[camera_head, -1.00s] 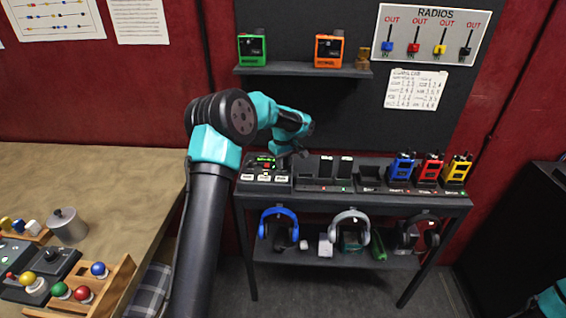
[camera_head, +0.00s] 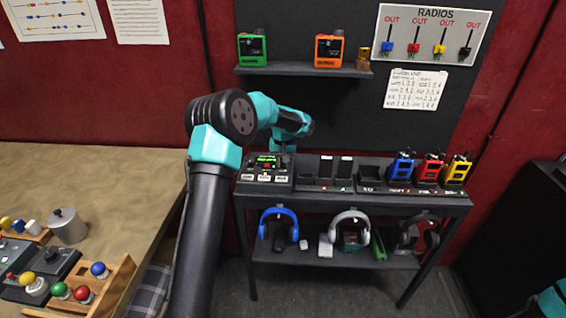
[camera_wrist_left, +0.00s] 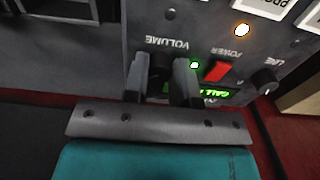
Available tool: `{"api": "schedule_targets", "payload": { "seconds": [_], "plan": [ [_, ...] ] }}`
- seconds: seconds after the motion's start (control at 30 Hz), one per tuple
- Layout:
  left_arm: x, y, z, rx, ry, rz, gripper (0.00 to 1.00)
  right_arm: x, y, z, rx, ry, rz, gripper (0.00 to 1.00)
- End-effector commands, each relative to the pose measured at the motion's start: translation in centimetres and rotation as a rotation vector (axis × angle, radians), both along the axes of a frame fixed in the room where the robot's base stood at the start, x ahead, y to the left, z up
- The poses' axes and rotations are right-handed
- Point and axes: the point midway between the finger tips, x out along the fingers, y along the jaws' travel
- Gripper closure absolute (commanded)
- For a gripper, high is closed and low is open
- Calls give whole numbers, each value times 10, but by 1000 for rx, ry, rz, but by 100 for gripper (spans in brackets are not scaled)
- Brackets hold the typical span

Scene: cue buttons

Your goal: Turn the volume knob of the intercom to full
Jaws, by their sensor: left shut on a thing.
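The intercom (camera_head: 262,176) is a dark box with a lit green display and pale buttons, at the left end of the rack's top. In the left wrist view its panel (camera_wrist_left: 205,22) appears upside down, with a VOLUME label, a red power switch (camera_wrist_left: 217,71) and a lit green lamp. My left gripper (camera_wrist_left: 160,80) has one finger on each side of the dark volume knob (camera_wrist_left: 158,68), below the label, and is shut on it. The fingers hide most of the knob, and its pointer cannot be made out. My right gripper is out of view.
A second knob marked LINE (camera_wrist_left: 265,81) sits beside the power switch. Charging slots and blue, red and yellow radios (camera_head: 430,168) stand right of the intercom. Headphones (camera_head: 278,222) hang below. A shelf (camera_head: 300,71) with green and orange radios is above.

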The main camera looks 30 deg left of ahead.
Motion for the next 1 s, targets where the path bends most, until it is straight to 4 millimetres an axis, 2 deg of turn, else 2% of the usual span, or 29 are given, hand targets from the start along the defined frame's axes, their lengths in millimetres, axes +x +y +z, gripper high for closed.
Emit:
{"api": "schedule_targets", "payload": {
  "seconds": [0.7, 1.0],
  "plan": [
    [0, 0, 1, 0, -1, -679, 99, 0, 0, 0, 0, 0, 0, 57],
    [0, 0, 1, 0, -1, -917, 99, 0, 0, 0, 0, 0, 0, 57]
  ]
}}
